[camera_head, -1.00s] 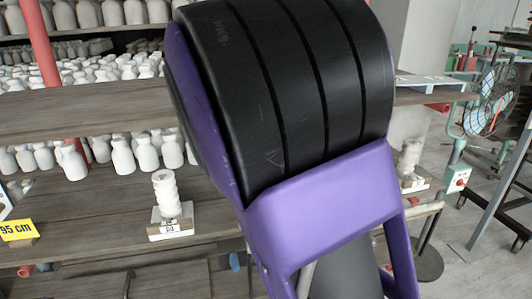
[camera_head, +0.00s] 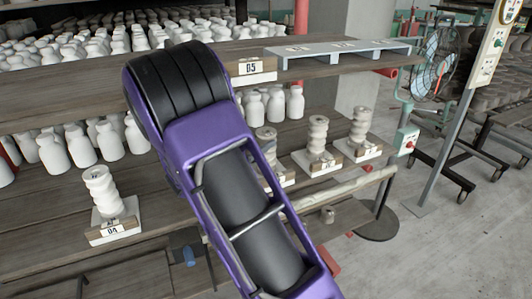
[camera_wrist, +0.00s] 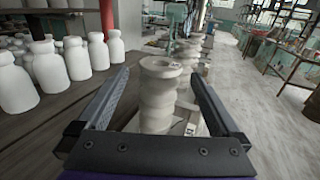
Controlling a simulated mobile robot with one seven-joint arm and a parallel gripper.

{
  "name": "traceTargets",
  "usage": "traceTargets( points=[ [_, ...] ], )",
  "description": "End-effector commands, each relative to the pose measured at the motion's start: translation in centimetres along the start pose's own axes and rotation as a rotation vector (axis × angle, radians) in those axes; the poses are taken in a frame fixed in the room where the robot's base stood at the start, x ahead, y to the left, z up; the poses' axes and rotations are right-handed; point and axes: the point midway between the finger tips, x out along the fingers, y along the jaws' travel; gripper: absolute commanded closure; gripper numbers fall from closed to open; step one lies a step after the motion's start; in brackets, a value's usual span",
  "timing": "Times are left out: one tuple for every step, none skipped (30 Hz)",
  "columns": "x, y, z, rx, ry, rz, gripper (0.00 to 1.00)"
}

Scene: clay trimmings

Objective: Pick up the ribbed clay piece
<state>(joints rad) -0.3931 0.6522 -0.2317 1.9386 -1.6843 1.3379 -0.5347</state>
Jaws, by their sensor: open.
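A pale ribbed clay piece (camera_wrist: 158,97) stands upright between the two fingers of my gripper (camera_wrist: 160,76) in the wrist view. The fingers are open, one on each side of it, and I see no clear contact. In the head view my arm hides my gripper. That view shows similar ribbed pieces on small labelled stands: one at the left (camera_head: 103,190), one partly behind my arm (camera_head: 267,147), and two further right, (camera_head: 318,137) and (camera_head: 360,124). I cannot tell which of them, if any, is the one between my fingers.
White bottles (camera_wrist: 76,60) stand close to the left of my gripper. An upper shelf board (camera_head: 320,68) with a pale blue tray (camera_head: 345,50) runs above the row of pieces. A rail (camera_head: 340,190) runs along the front edge. Open floor (camera_head: 450,240) lies to the right.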

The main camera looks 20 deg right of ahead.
Motion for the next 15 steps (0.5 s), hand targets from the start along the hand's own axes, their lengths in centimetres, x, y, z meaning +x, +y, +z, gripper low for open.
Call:
traceTargets(
  points=[
    [0.9,0.0,0.0,0.000,-0.001,-0.002,0.00],
    [1.3,0.0,0.0,0.000,-0.001,-0.002,0.00],
    [1.7,0.0,0.0,0.000,0.000,-0.002,0.00],
    [1.9,0.0,0.0,0.000,0.000,-0.001,0.00],
    [2.1,0.0,0.0,0.000,0.000,0.000,0.00],
    [2.2,0.0,0.0,0.000,-0.001,0.000,0.00],
    [2.4,0.0,0.0,-0.001,-0.001,0.000,0.00],
    [2.6,0.0,0.0,-0.001,-0.001,0.000,0.00],
    [2.9,-0.1,0.1,-0.001,-0.001,-0.001,0.00],
    [3.3,-0.1,0.1,-0.001,-0.001,-0.002,0.00],
    [3.7,-0.1,0.1,-0.001,-0.001,-0.002,0.00],
    [4.3,-0.2,0.1,0.000,0.000,-0.003,0.00],
    [4.9,-0.2,0.1,0.000,-0.001,-0.003,0.00],
    [5.3,-0.2,0.2,0.000,-0.001,-0.003,0.00],
    [5.9,-0.2,0.2,0.000,-0.001,-0.002,0.00]
  ],
)
